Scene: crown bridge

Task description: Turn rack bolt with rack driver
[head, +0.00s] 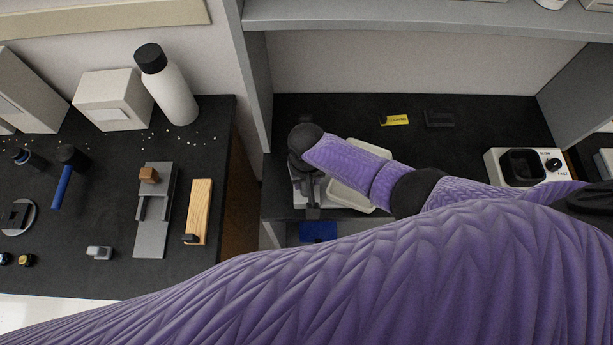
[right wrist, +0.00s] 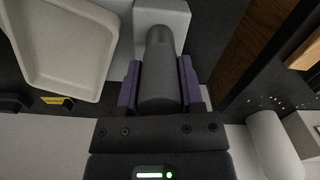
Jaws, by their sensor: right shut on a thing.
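My right gripper (right wrist: 158,78) is shut on a dark grey cylinder (right wrist: 160,62), with a purple finger on each side in the right wrist view. The cylinder looks like the rack driver's handle. Its far end is over or against a light grey block (right wrist: 174,14); I cannot tell whether it touches. No bolt can be made out. In the head view my right arm reaches across to the left end of the dark shelf, and its wrist hides most of the gripper and the cylinder. My left gripper is not in view.
A pale tray (head: 358,204) lies right beside the gripper; it also shows in the right wrist view (right wrist: 106,44). A yellow label (head: 396,120) and a white device (head: 524,183) are farther right. A shelf side wall (head: 257,85) stands close at the left. The left bench (head: 110,225) holds several tools.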

